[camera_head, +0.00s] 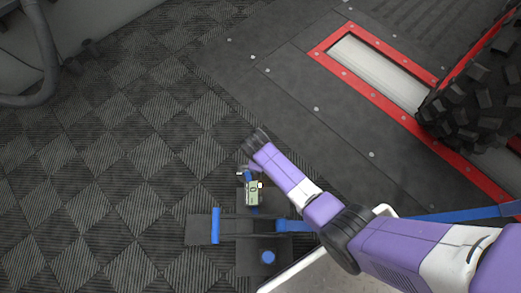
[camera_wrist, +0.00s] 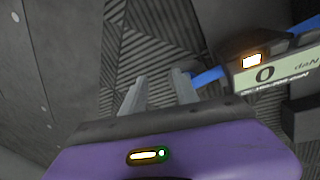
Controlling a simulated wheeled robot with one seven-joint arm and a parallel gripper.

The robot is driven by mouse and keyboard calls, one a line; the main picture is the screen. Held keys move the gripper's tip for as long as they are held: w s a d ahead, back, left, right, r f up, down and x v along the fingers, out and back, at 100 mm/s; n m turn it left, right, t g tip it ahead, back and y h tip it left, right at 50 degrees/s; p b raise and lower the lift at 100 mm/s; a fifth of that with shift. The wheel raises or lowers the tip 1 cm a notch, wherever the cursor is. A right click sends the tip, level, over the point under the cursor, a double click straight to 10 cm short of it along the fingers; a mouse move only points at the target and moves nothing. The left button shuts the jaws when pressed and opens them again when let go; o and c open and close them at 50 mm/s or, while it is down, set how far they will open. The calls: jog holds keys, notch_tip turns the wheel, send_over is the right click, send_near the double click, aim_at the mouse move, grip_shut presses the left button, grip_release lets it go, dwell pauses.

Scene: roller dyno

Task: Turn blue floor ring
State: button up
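No blue part shows clearly as a ring. A short blue piece (camera_head: 248,176) sits at the upper end of a small box with a pale green display (camera_head: 252,192), low over the floor. In the wrist view, a blue bar (camera_wrist: 207,76) runs from beside my right finger to the box, whose display (camera_wrist: 272,76) reads 0 daN. My gripper (camera_wrist: 158,92) is open, with nothing seen between its fingers and ribbed floor beyond them. The blue bar lies just right of the fingers; whether they touch is unclear. In the head view, my wrist hides most of the fingers.
A blue beam (camera_head: 455,215) runs right. A red-edged roller bed (camera_head: 375,75) with a knobby tire (camera_head: 475,105) is upper right. Tiled floor (camera_head: 90,170) at left is clear.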

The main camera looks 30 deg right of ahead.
grip_shut()
jog(key=shift+d, duration=0.1)
jog(key=shift+w+d, duration=0.1)
jog(key=shift+a, duration=0.2)
dwell(0.8)
jog(key=shift+c, duration=1.4)
grip_release()
jog(key=shift+s+a, duration=0.1)
jog(key=shift+s, duration=0.1)
jog(key=shift+o, duration=1.4)
jog(key=shift+s+a, duration=0.15)
jog(key=shift+a, duration=0.1)
jog(key=shift+d+r, duration=0.1)
jog(key=s+d+r+p, duration=0.2)
jog(key=d+r+p, duration=0.3)
jog(key=r+p, duration=0.1)
jog(key=shift+r, duration=0.75)
